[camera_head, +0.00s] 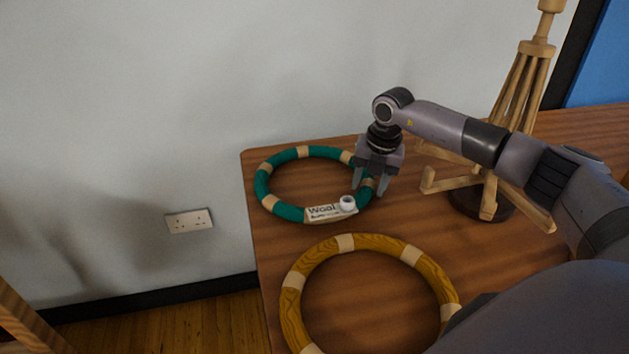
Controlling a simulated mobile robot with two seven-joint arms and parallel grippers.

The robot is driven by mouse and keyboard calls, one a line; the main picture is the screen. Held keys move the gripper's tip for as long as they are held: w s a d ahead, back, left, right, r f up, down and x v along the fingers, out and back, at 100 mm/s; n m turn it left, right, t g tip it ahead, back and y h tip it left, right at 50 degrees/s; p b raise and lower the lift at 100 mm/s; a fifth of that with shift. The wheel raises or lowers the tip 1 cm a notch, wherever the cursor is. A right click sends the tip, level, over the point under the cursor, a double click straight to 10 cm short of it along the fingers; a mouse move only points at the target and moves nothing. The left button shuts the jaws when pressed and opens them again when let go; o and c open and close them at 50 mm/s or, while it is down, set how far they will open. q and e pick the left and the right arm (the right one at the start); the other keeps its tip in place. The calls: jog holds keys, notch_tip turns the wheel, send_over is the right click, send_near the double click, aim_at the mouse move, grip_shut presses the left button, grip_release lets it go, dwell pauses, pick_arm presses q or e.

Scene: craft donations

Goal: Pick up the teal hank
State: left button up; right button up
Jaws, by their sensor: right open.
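The teal hank (285,211) is a ring with beige bands and a white label reading "Wool". It lies flat on the wooden table near the far left corner. The gripper hides part of the ring's right side. I cannot tell whether the fingers touch the ring. My left gripper is not in view.
A mustard-yellow ring (427,266) with beige bands lies nearer on the table (370,317). A wooden stand (488,199) with a dark round base stands to the right, behind my right arm. A pale wall (150,100) with a socket (189,221) borders the table.

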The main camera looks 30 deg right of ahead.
jog(key=shift+f, duration=0.15)
jog(key=c, duration=0.8)
